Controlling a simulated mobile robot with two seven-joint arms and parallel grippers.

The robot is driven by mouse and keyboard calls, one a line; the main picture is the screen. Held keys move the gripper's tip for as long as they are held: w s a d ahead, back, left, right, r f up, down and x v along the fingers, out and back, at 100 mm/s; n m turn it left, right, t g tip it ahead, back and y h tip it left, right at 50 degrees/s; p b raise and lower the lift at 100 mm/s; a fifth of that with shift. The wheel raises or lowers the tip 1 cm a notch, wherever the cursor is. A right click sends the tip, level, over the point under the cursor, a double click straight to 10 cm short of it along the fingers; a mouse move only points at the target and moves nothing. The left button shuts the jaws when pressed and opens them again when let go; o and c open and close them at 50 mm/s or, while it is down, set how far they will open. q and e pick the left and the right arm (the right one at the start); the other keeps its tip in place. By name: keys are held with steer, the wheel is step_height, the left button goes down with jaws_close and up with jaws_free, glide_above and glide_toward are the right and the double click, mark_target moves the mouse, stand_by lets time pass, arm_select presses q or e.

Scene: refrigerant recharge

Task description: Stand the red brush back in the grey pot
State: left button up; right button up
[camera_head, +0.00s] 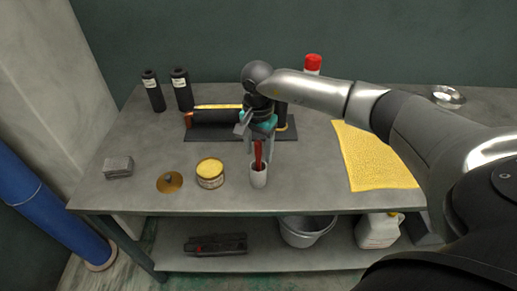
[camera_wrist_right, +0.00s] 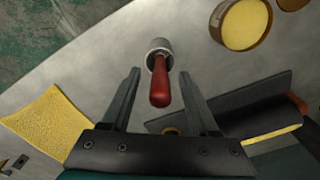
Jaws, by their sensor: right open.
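The red brush (camera_head: 258,152) stands upright in the small grey pot (camera_head: 258,178) near the front of the table. Only its red handle shows; its lower end is hidden inside the pot. In the right wrist view the red handle (camera_wrist_right: 160,86) rises from the pot (camera_wrist_right: 158,47) toward the camera. My right gripper (camera_head: 259,143) is above the pot, pointing down. Its fingers (camera_wrist_right: 160,74) are open, one on each side of the handle, with a gap on both sides. My left gripper is not in view.
A round tin with yellow contents (camera_head: 210,174) and a brass disc (camera_head: 169,183) lie left of the pot. A dark tray (camera_head: 288,132) is behind it, and a yellow cloth (camera_head: 375,158) lies to the right. Two black bottles (camera_head: 181,91) stand at the back left.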

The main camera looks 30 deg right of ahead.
step_height(320, 180, up, 15)
stand_by(0.6)
steer(key=shift+a, duration=0.2)
stand_by(0.4)
